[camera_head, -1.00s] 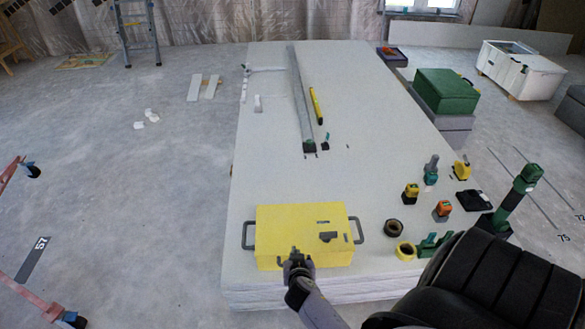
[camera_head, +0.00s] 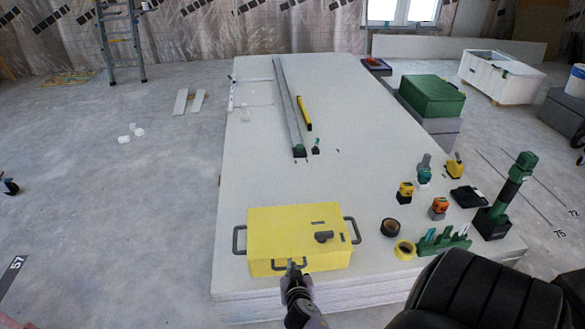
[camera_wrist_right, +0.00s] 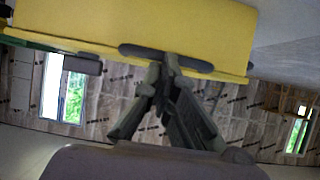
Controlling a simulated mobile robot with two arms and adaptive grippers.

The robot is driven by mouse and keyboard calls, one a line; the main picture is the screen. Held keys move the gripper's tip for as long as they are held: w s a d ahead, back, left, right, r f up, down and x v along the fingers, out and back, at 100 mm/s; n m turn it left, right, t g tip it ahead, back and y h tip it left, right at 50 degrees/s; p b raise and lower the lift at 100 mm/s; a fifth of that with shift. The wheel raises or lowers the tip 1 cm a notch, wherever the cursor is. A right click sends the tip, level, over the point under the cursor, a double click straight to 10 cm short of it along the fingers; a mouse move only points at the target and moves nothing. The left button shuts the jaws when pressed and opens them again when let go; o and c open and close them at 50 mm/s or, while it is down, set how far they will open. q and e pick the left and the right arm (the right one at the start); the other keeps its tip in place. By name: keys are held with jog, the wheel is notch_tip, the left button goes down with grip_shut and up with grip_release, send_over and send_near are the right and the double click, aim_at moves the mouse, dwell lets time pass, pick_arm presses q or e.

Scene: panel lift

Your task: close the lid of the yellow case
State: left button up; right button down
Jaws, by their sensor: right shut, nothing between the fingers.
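The yellow case (camera_head: 285,228) sits at the near end of the stacked white panels. Its lid (camera_head: 280,220) lies down, flat or nearly flat, over the body; a small gap at the seam cannot be ruled out. Dark handles stand at its left and right sides, and a dark front handle (camera_wrist_right: 165,57) shows in the right wrist view. My right gripper (camera_head: 292,267) is shut and empty at the middle of the case's front, close by the front handle. Whether it touches the case is not clear. My left gripper is not in view.
Tape rolls (camera_head: 390,227), a green rack (camera_head: 443,241), and several small tools stand right of the case. A long grey rail (camera_head: 289,105) and a yellow level (camera_head: 304,113) lie farther back. The panel surface between is clear.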

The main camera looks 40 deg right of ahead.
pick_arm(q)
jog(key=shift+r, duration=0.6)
pick_arm(e)
jog(key=shift+s+f, duration=0.1)
jog(key=shift+f, duration=0.15)
